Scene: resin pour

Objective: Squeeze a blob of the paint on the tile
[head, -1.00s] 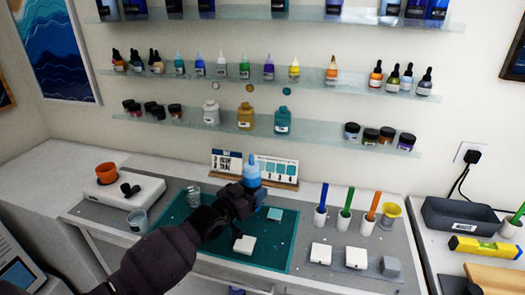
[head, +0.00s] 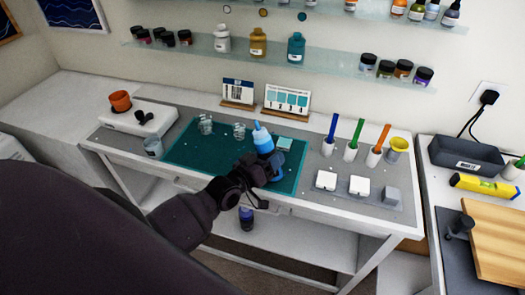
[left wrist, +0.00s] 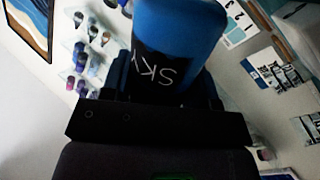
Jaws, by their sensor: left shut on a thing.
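My left gripper (head: 256,172) is shut on a blue squeeze bottle (head: 264,141) with a light blue nozzle. The bottle is held nozzle up, leaning slightly, over the right part of the green mat (head: 190,152). In the left wrist view the blue bottle (left wrist: 178,30) fills the jaws and its black label reads SKY. A small pale teal tile (head: 284,143) lies on the mat just right of the nozzle in the picture. The mat behind my gripper is hidden. My right gripper is not in view.
Two clear cups (head: 205,124) (head: 239,130) stand at the mat's back. Brush holders with blue, green and orange handles (head: 352,139), a yellow funnel (head: 396,148) and a grey block (head: 391,196) stand at right. Cards (head: 287,100) stand at the back.

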